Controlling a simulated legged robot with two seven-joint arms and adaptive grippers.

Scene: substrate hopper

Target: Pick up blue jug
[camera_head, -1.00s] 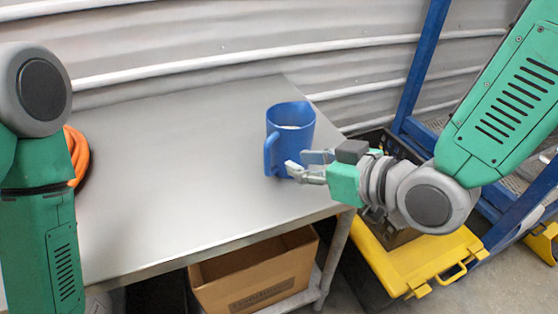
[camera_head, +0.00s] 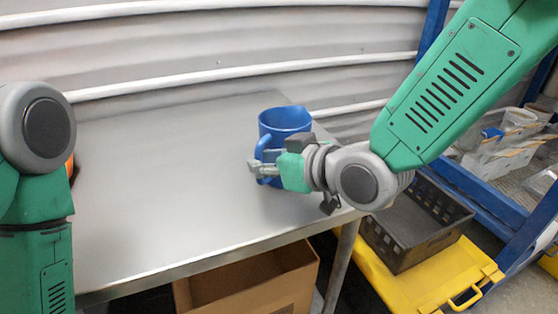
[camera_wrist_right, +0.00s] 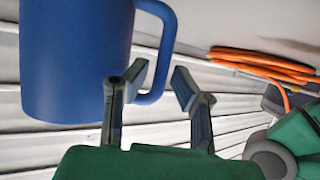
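The blue jug (camera_head: 284,121) stands upright on the grey table, near its right end, with its handle toward the left. My right gripper (camera_head: 259,169) is in front of the jug's lower part, at the handle, and partly hides it. In the right wrist view, the jug (camera_wrist_right: 72,60) fills the upper left. There my right gripper (camera_wrist_right: 160,79) is open, with one fingertip on each side of the handle's lower part. Whether a finger touches the handle, I cannot tell. My left arm shows at the left edge of the head view, but its gripper is out of view.
An orange hose (camera_wrist_right: 270,65) lies coiled in the wrist view. A cardboard box (camera_head: 250,285) sits below the table. A black crate (camera_head: 415,225) rests on a yellow case (camera_head: 435,280) at right, beside a blue rack (camera_head: 525,235).

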